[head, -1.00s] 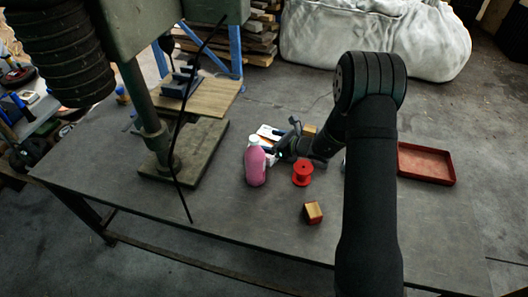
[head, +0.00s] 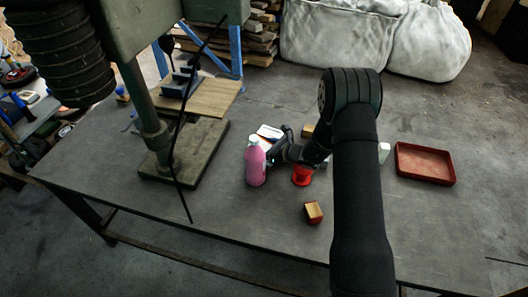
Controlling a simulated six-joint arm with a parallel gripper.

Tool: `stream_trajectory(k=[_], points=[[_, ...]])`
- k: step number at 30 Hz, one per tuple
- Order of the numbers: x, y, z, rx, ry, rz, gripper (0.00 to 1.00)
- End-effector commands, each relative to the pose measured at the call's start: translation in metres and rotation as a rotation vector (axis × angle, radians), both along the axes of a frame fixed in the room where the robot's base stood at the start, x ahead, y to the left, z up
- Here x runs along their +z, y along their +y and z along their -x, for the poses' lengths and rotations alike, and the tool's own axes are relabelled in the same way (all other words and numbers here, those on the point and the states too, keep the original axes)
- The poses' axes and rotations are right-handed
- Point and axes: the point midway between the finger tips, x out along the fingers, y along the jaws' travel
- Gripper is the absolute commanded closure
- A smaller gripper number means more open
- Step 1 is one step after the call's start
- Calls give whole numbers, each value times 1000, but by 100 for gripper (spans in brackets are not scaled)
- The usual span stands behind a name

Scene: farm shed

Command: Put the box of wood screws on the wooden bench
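I cannot tell for sure which item is the box of wood screws. A small brown-and-tan box (head: 313,212) sits near the front of the dark work table (head: 240,225). Another tan block (head: 308,130) is behind my arm, partly hidden. A white box or card with orange and dark marks (head: 269,132) lies behind the pink bottle. My black gripper (head: 272,156) is low over the table, just right of the pink bottle (head: 255,165) and behind the red spool (head: 302,176). Its fingers are too small and dark to read. No separate wooden bench is clearly seen.
A drill press with a wooden board (head: 208,97) stands on the left of the table. A red tray (head: 425,164) lies at the right, with a small white item (head: 384,151) between it and my arm. The front left tabletop is clear.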

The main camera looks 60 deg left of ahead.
Motion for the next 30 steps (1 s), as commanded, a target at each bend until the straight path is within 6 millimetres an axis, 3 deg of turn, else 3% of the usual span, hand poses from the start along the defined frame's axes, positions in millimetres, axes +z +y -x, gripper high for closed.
stream_trajectory(k=[1,3,5,17,25,30], points=[[0,0,0,0,0,0,63],[0,0,0,0,0,0,76],[1,0,0,0,1,-2,82],[11,0,0,0,0,-2,82],[46,0,-1,0,-1,-5,82],[63,-26,-25,-3,-1,-4,82]])
